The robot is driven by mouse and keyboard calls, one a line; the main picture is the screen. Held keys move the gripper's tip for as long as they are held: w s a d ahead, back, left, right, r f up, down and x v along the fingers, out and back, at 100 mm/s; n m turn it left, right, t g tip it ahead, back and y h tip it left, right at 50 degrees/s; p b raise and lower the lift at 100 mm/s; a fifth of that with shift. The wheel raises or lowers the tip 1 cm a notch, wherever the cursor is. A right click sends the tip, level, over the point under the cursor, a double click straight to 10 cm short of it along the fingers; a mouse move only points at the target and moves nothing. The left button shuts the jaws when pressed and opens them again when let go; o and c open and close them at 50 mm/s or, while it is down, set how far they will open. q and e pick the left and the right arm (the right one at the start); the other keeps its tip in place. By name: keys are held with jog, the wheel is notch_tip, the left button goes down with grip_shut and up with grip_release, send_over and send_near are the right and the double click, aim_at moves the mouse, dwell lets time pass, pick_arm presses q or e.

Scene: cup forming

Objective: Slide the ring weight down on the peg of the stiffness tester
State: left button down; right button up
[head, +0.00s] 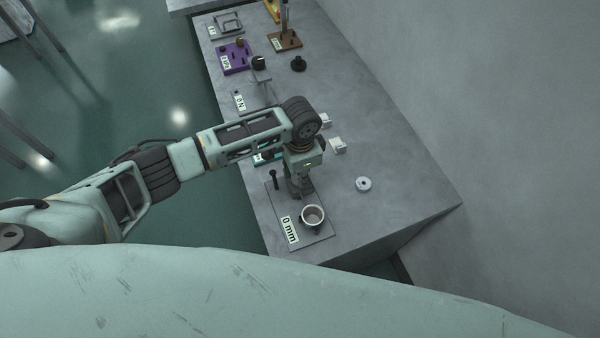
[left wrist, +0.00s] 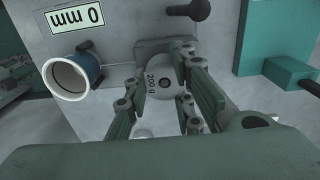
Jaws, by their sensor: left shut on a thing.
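The stiffness tester shows as a grey plate (head: 279,206) with a "0 mm" label, near the table's front end. A cup (head: 312,214) sits on it; in the left wrist view the cup (left wrist: 70,77) has a white inside and a blue outside. The ring weight (left wrist: 160,82), a grey disc marked "200 g", is between the fingers of my left gripper (left wrist: 166,86), which is shut on it. My left gripper (head: 298,188) points down over the plate, beside the cup. My right gripper is out of view.
A dark round-headed post (head: 273,178) stands left of my gripper. A small white ring (head: 363,184) lies on the table to the right. White blocks (head: 338,147) and a purple station (head: 234,57) are farther back. The table's right side is mostly clear.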

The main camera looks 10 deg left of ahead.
pick_arm(q)
jog(key=shift+f, duration=0.4)
dwell(0.6)
jog(key=c, duration=1.4)
grip_release()
jog(key=o, duration=0.5)
jog(key=shift+c, duration=0.2)
